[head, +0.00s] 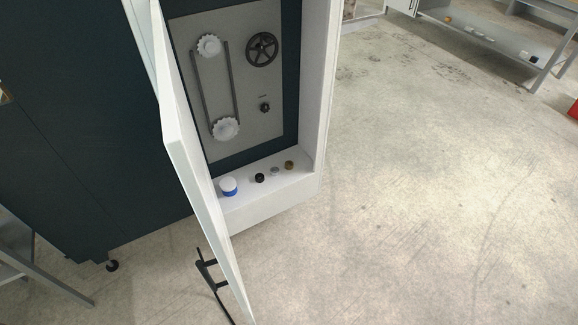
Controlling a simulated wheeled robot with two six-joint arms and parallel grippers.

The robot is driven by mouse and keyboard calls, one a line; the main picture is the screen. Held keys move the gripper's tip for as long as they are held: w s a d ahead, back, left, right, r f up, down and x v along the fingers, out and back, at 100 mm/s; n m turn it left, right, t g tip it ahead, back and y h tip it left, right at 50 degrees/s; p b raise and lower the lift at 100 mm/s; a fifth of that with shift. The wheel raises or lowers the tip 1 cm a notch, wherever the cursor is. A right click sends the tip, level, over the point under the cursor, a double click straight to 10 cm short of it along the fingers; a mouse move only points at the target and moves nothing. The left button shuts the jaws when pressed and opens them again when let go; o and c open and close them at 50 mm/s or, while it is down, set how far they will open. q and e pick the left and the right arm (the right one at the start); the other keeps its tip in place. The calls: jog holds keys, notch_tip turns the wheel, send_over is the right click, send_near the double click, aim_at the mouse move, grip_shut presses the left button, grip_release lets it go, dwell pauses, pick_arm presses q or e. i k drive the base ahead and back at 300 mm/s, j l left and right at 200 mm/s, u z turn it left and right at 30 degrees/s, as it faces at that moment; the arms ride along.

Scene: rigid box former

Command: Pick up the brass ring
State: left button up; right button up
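A small brass-coloured round piece (289,165), which looks like the brass ring, sits at the right end of a white ledge (265,198) at the bottom of the open cabinet. It is too small to see a hole in it clearly. To its left stand a small silver-grey piece (275,170), a black round piece (259,178) and a white tub with a blue base (229,186). Neither of my grippers shows in the head view.
The white cabinet door (201,195) stands open at the left, with a black handle (206,271). Behind the ledge, a grey panel (252,80) carries sprockets, a chain and a handwheel. The floor to the right is clear. A grey bench (492,42) holds small parts.

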aim_at(288, 167)
jog(key=i+l+u, duration=0.2)
jog(key=l, duration=0.15)
jog(key=i+l+u, duration=0.15)
jog(key=l, duration=0.2)
jog(key=i+l+u, duration=0.2)
jog(key=l, duration=0.2)
jog(key=i+l+u, duration=0.15)
jog(key=l, duration=0.25)
